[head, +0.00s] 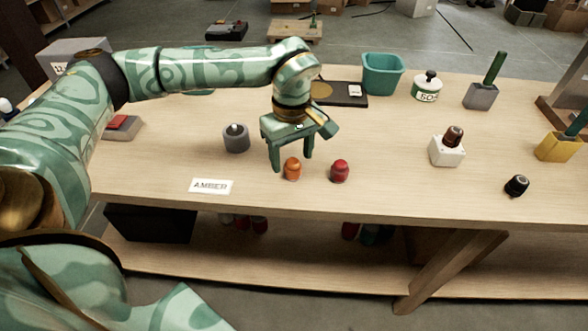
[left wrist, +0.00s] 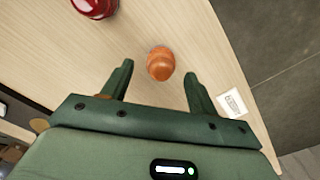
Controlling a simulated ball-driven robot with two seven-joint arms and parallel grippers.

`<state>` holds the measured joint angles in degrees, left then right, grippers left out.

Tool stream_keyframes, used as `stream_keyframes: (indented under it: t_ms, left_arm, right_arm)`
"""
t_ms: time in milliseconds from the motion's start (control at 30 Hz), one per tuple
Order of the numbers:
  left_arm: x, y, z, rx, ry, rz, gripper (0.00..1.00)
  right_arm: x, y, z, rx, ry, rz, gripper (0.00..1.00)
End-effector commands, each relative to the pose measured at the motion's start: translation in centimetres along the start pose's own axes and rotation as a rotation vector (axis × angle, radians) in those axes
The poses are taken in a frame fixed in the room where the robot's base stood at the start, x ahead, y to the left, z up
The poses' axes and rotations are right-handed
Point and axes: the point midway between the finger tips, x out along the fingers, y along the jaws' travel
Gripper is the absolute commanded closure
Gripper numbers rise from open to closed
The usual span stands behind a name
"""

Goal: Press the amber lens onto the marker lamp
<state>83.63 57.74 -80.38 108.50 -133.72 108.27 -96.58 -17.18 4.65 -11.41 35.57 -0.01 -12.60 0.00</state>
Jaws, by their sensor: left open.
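The amber lens (head: 292,169) is a small orange dome standing on the table near its front edge. It also shows in the left wrist view (left wrist: 161,64). My left gripper (head: 292,162) is open and points down at it, with the lens between or just beyond the two fingertips (left wrist: 159,73); I see no grip on it. A dark grey round base with a pale top (head: 236,138), behind the AMBER card (head: 211,186), looks like the marker lamp. It is left of my gripper. My right gripper is not in view.
A red lens (head: 340,171) stands close to the right of the amber one, also in the left wrist view (left wrist: 95,6). A white block with a brown top (head: 446,152), a black knob (head: 517,186) and a teal bin (head: 382,75) stand farther right. The front middle is clear.

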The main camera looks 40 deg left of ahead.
Motion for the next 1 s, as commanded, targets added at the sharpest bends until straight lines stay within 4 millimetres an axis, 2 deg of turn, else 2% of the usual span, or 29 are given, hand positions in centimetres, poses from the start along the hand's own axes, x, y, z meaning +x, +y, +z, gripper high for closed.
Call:
stream_keyframes:
  t_ms: [33,167,500,533,600,700,1000]
  left_arm:
    - [1.4,-0.1,0.2,0.002,-0.003,-0.005,0.41]
    - [2.9,-0.1,0.1,0.001,-0.001,-0.003,0.41]
    - [2.9,-0.1,0.1,0.0,0.001,0.001,0.41]
    - [2.9,-0.1,0.1,0.0,0.001,0.001,0.44]
    - [2.9,-0.1,0.1,0.0,0.001,0.0,0.63]
    - [2.9,-0.1,0.1,0.0,0.001,0.0,0.87]
    - [2.8,-0.1,0.1,0.0,0.001,0.0,0.87]
  right_arm:
    - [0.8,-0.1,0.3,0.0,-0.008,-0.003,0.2]
    - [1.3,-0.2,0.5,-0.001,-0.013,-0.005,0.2]
    - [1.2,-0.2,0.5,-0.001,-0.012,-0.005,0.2]
    - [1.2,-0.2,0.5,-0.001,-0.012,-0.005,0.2]
    - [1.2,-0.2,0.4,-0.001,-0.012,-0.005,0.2]
    - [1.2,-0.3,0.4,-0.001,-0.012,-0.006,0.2]
    - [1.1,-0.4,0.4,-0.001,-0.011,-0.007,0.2]
